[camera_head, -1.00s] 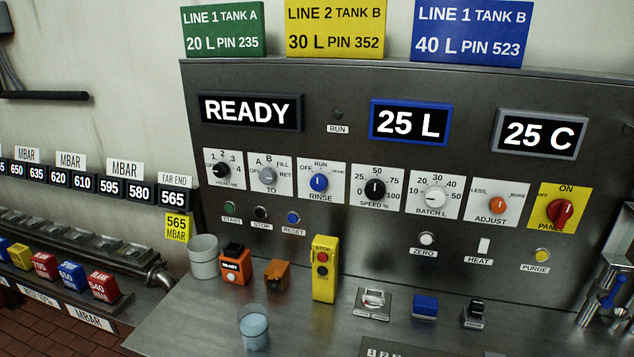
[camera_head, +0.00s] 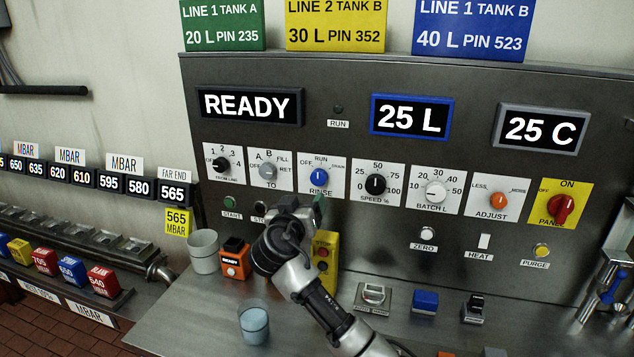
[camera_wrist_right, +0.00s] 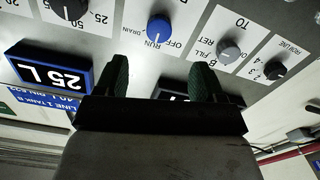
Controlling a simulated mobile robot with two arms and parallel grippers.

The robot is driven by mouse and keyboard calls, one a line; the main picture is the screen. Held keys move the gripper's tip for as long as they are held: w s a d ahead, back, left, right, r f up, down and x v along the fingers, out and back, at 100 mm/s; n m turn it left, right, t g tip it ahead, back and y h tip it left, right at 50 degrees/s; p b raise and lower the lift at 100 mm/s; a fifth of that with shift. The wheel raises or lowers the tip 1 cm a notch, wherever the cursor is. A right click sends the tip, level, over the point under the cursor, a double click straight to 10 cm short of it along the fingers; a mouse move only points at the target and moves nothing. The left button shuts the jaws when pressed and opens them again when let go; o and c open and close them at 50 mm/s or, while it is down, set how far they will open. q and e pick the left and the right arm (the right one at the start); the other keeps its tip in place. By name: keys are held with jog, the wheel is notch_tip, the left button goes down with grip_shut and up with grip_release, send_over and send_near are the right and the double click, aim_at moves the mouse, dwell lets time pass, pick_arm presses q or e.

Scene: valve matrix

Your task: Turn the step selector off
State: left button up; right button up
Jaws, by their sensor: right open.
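No label that I can read says step. The blue selector knob (camera_head: 319,177) sits on a white plate marked OFF, RUN, DRAIN and RINSE, and its pointer is toward RUN. It also shows in the right wrist view (camera_wrist_right: 159,28), upside down. The dark selector knob (camera_head: 222,164) at the far left has OFF and numbers 1 to 4; it is at the right of the wrist view (camera_wrist_right: 274,70). My right gripper (camera_head: 303,204) is open and empty, below the RINSE plate. Its two green-padded fingers (camera_wrist_right: 161,78) are apart and clear of the knobs. My left gripper is out of view.
A grey knob (camera_head: 267,171) is left of the blue one, and a SPEED knob (camera_head: 375,184) is right. A yellow stop box (camera_head: 325,270), an orange READY box (camera_head: 235,262) and cups stand on the counter (camera_head: 190,325). My arm hides part of the counter.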

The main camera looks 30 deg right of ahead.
aim_at(318, 180)
jog(key=p+x, duration=0.1)
jog(key=x, duration=0.3)
jog(key=p+x, duration=0.2)
jog(key=x, duration=0.3)
jog(key=shift+d+r, duration=0.15)
jog(key=shift+r, duration=0.1)
jog(key=shift+x, duration=0.8)
jog(key=shift+f, duration=0.1)
jog(key=c, duration=0.9)
